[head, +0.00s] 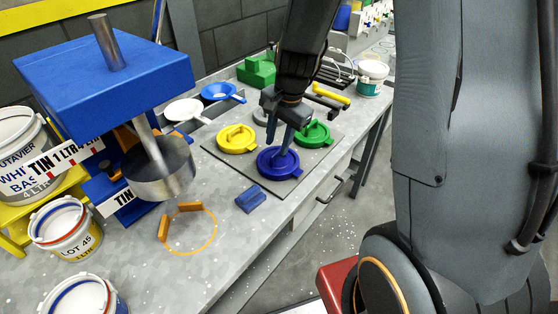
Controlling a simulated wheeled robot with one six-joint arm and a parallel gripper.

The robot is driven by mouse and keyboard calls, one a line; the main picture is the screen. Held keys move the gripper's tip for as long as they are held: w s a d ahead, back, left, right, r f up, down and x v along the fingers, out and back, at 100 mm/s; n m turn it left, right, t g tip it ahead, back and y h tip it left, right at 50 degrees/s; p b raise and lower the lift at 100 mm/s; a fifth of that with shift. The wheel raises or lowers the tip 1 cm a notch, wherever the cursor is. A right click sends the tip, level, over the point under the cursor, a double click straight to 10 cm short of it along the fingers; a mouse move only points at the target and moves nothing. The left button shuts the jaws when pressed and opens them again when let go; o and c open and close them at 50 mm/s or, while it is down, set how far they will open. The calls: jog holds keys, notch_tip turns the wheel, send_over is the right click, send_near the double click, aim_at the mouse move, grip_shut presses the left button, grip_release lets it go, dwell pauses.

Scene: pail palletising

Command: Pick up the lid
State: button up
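Several lids with raised handles lie on a grey mat (223,152) on the bench: a yellow lid (231,145), a green lid (318,139), a blue lid (265,165) and a grey lid (259,117) partly hidden behind my gripper. My gripper (281,145) points down over the blue lid, its fingertips at or just above the lid's handle. The fingers partly cover the handle, so I cannot tell whether they touch it or are closed on it. The blue lid lies flat on the mat.
A blue press (105,72) with a metal cylinder stands at the left, beside open pails (66,232). A blue block (251,199) and an orange ring (212,240) lie in front of the mat.

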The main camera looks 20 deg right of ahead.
aim_at(276, 152)
jog(key=shift+w+a+f, duration=0.1)
jog(key=shift+f, duration=0.75)
jog(key=shift+w+a+f, duration=0.1)
jog(key=shift+f, duration=0.75)
jog(key=shift+c, duration=0.5)
grip_shut()
jog(key=shift+r, duration=0.1)
